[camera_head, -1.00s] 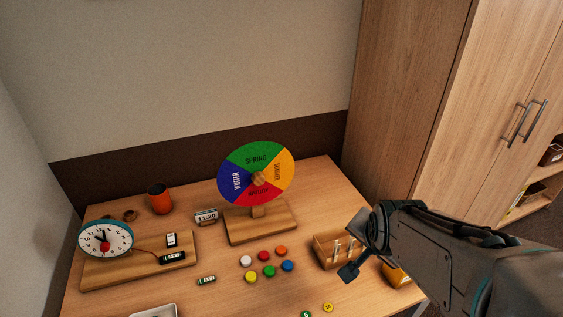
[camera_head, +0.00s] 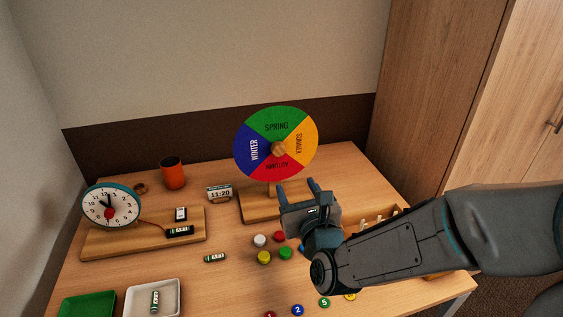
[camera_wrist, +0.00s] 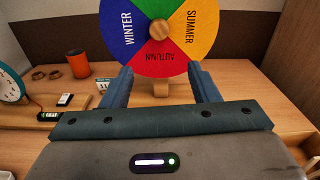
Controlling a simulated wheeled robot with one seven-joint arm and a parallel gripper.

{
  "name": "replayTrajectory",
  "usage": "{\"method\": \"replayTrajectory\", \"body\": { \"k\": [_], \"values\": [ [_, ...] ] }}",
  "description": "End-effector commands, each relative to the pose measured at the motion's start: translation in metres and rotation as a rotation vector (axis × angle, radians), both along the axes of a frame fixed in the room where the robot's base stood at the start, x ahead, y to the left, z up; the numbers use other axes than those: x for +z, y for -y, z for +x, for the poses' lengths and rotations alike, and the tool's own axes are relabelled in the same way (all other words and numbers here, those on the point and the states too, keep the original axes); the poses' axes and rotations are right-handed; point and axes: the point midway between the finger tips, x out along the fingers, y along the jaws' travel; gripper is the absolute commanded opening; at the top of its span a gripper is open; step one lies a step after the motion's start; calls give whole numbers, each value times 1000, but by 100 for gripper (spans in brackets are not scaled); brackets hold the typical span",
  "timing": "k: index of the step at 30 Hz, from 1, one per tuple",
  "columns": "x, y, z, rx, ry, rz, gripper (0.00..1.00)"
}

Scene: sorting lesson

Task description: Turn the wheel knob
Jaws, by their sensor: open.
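The season wheel (camera_head: 252,133) stands upright on a wooden base (camera_head: 257,208) toward the back of the table. It has green SPRING at the top, yellow SUMMER at right, red AUTUMN at the bottom and blue WINTER at left. Its round wooden knob (camera_head: 278,149) is at the centre. My gripper (camera_head: 298,184) is open and empty, in front of and below the wheel. In the wrist view, my gripper's fingers (camera_wrist: 160,82) point toward the wheel (camera_wrist: 180,58), with the knob (camera_wrist: 159,29) above and between them, apart from both.
A clock (camera_head: 111,204) on a wooden board, an orange cup (camera_head: 172,173) and a small 11:20 display (camera_head: 219,193) stand left of the wheel. Coloured caps (camera_head: 264,257) and a battery (camera_head: 215,257) lie in front. Green (camera_head: 88,306) and white trays (camera_head: 174,287) are front left.

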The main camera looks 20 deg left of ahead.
Motion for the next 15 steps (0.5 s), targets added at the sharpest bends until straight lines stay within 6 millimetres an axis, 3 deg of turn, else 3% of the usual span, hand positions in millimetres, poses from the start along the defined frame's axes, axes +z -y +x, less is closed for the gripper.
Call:
{"method": "replayTrajectory", "body": {
  "k": [15],
  "values": [
    [14,-10,13,3,-7,87,55]
  ]
}}
